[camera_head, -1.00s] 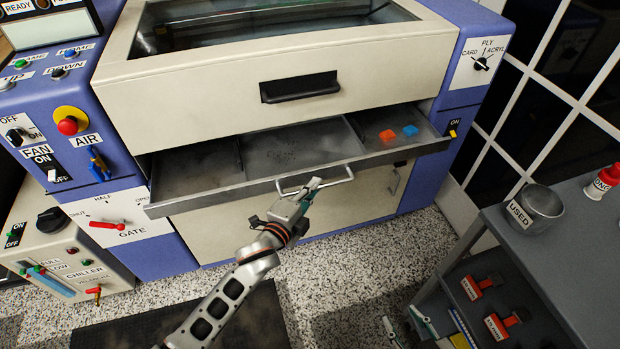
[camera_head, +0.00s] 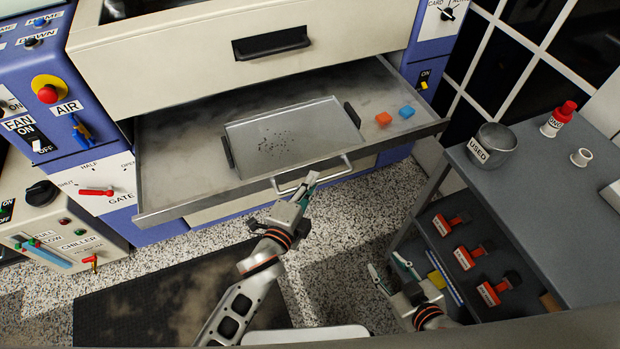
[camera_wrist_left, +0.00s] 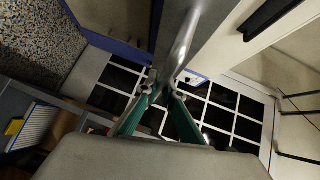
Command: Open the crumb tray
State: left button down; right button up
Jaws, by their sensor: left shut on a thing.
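The crumb tray (camera_head: 205,208) is a wide grey metal drawer pulled well out from under the cream and blue machine. Its bar handle (camera_head: 336,174) is at the middle of its front. My left gripper (camera_head: 309,182) is shut on this handle. In the left wrist view the fingers (camera_wrist_left: 163,92) close around the metal bar (camera_wrist_left: 182,48). Inside the drawer lies a shallow pan (camera_head: 320,120) with black side handles and dark crumbs. My right gripper (camera_head: 390,266) is open and empty at the lower right, beside the cart.
A grey cart (camera_head: 540,185) at the right bears a USED pot (camera_head: 492,148) and a red-capped bottle (camera_head: 558,119). A dark mat (camera_head: 170,300) lies on the floor.

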pick_arm(q)
jog(key=shift+a, duration=0.1)
jog(key=c, duration=2.2)
grip_release()
jog(key=shift+o, duration=0.2)
jog(key=v, duration=1.2)
jog(key=s+a+f+n+g+y+p, duration=0.2)
jog(key=s+a+f+n, duration=0.2)
jog(key=a+n, duration=0.4)
jog(key=s+a+f+n+g+y+p, duration=0.2)
jog(key=s+a+n, duration=0.4)
jog(key=a+n, duration=0.3)
notch_tip(320, 180, down, 3)
jog(key=shift+a+r+n+y+p, duration=0.15)
jog(key=shift+a+n+y+p, duration=0.2)
jog(key=shift+a+y, duration=0.15)
pick_arm(e)
jog(key=r, duration=0.2)
jog(key=a, duration=0.1)
jog(key=shift+s+r, duration=0.4)
